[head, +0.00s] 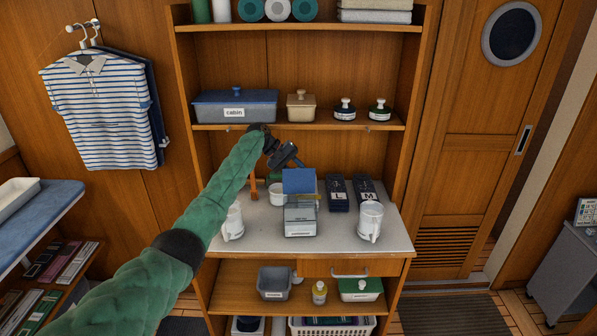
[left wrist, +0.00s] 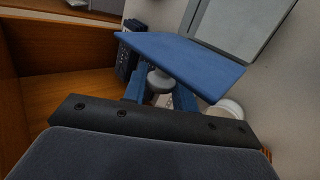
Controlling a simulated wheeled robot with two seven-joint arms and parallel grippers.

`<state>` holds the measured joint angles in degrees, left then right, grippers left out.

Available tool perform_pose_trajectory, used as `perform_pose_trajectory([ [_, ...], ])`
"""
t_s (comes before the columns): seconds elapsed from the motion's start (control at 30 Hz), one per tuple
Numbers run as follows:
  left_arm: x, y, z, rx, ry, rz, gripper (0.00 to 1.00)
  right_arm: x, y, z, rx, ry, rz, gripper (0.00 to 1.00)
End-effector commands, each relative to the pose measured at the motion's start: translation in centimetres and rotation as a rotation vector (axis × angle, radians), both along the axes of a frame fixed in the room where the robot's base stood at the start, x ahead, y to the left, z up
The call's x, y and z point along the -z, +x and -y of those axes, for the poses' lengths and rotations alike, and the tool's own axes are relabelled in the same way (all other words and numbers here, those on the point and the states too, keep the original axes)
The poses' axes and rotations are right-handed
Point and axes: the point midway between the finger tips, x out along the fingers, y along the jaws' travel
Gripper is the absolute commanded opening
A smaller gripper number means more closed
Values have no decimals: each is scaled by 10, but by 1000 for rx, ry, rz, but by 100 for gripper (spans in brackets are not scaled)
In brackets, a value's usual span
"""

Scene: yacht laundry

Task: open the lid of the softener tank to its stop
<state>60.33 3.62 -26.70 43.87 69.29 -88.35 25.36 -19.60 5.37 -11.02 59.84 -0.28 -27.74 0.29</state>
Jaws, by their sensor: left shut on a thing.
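The softener tank (head: 300,222) is a small grey box with a white label, too small to read, on the middle of the counter. Its blue lid (head: 298,182) stands raised and steeply tilted at the tank's back. My left gripper (head: 292,163) is just behind and above the lid. In the left wrist view, its fingers (left wrist: 160,92) are shut on a round grey knob (left wrist: 159,80) on the blue lid (left wrist: 185,58). The fingers hide part of the knob. My right gripper is not in view.
The shelf above (head: 290,127) holds a blue "cabin" box (head: 235,108), a cream pot (head: 301,106) and two dark jars.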

Motion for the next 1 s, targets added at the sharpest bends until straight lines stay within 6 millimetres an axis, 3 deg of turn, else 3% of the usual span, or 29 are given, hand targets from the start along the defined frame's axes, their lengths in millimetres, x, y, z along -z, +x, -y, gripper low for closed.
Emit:
perform_pose_trajectory([
  [0.43,3,0,0,-1,1,-11,0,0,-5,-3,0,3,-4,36],
  [0.47,3,0,0,-1,1,-11,30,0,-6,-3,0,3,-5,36],
  [0.57,3,0,0,-1,1,-11,46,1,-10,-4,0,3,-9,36],
  [0.83,2,0,-1,-1,1,-10,46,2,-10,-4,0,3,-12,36],
  [1.0,-3,1,-7,-2,1,-9,46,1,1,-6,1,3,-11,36],
])
